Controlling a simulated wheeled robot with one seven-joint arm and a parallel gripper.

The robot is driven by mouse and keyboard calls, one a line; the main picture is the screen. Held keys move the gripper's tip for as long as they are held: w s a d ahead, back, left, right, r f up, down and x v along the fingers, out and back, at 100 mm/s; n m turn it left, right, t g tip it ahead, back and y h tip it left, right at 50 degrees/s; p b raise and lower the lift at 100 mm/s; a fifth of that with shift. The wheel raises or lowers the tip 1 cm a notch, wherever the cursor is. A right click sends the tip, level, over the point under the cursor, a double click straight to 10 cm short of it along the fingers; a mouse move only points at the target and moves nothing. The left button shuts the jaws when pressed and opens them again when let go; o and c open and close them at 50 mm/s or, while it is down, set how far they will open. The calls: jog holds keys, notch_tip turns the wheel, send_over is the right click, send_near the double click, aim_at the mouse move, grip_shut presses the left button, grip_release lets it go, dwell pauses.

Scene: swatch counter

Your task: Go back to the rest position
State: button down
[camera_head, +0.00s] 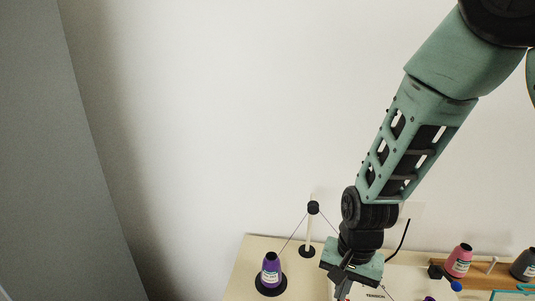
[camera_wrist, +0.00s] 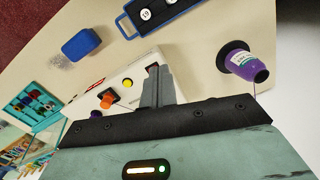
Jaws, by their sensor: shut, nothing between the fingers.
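My gripper (camera_head: 343,291) hangs at the lower edge of the head view, pointing down over the counter; its tips are partly cut off there. In the wrist view my gripper (camera_wrist: 154,72) shows its two grey fingers together, with nothing held between them. Its tips overlap the white panel in the picture; I cannot tell the gap below them.
A purple thread cone (camera_head: 271,268) stands on a black base left of my gripper, near a thin post (camera_head: 309,232). A pink spool (camera_head: 459,260) and dark spool (camera_head: 525,266) stand right. The wrist view shows a white panel (camera_wrist: 103,86), blue block (camera_wrist: 81,45) and dark tray (camera_wrist: 183,8).

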jog(key=s+a+r+n+b, duration=0.1)
jog(key=s+r+n+b, duration=0.2)
jog(key=s+n, duration=0.3)
jog(key=s+a+r+n+b, duration=0.1)
jog(key=s+r+n+b, duration=0.2)
jog(key=s+n, duration=0.4)
jog(key=s+r, duration=0.1)
jog(key=s, duration=0.2)
jog(key=shift+a, duration=0.35)
